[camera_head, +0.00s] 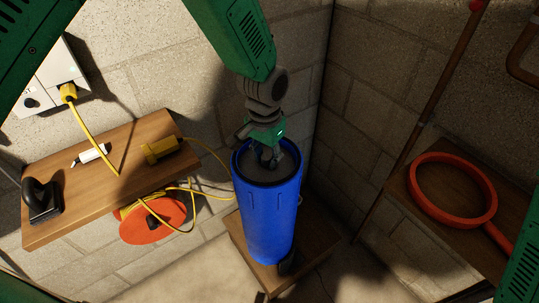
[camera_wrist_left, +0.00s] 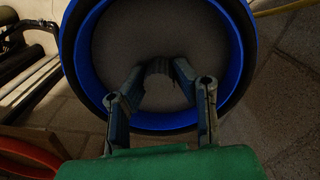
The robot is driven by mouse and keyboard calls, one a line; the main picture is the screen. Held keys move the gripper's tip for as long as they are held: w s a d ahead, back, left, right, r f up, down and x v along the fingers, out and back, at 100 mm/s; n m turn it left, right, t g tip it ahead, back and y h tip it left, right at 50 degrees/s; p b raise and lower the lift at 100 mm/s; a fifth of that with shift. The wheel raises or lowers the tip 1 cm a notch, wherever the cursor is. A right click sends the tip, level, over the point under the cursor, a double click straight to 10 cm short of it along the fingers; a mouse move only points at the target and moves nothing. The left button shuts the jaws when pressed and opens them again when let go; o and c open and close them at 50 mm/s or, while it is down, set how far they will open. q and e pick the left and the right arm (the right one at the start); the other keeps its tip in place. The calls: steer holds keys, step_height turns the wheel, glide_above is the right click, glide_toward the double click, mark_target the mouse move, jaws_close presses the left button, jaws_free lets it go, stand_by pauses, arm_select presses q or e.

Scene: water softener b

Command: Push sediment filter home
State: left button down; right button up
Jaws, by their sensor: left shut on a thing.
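A tall blue cylinder (camera_head: 266,215) stands upright on a low wooden stand. Its round top has a dark rim and a grey surface set inside it; in the left wrist view the blue rim (camera_wrist_left: 240,35) circles that grey surface (camera_wrist_left: 190,35). My left gripper (camera_head: 268,158) reaches down inside the rim. In the wrist view its fingers (camera_wrist_left: 160,72) are closed on a small dark ribbed piece near the middle of the grey surface. The fingers hide most of this piece, and I cannot tell whether it belongs to the sediment filter. My right gripper is not in view.
A wooden shelf (camera_head: 105,195) at the left holds a white bottle-like item (camera_head: 91,155), a yellow tool (camera_head: 161,149) and a black item (camera_head: 41,201). A yellow cord and an orange disc (camera_head: 152,219) hang nearby. An orange ring tool (camera_head: 453,161) lies at the right. Block walls stand close behind.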

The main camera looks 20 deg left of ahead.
arm_select(q)
steer(key=shift+s+a+f, duration=0.1)
steer(key=shift+a+f, duration=0.25)
steer(key=shift+f, duration=0.3)
steer(key=c, duration=1.2)
jaws_free()
steer(key=shift+a, duration=0.25)
steer(key=r, duration=0.6)
steer(key=shift+d, duration=0.35)
steer(key=r, duration=0.3)
steer(key=a+r, duration=0.1)
steer(key=r, duration=0.1)
steer(key=shift+a+r, duration=0.15)
steer(key=shift+r, duration=0.25)
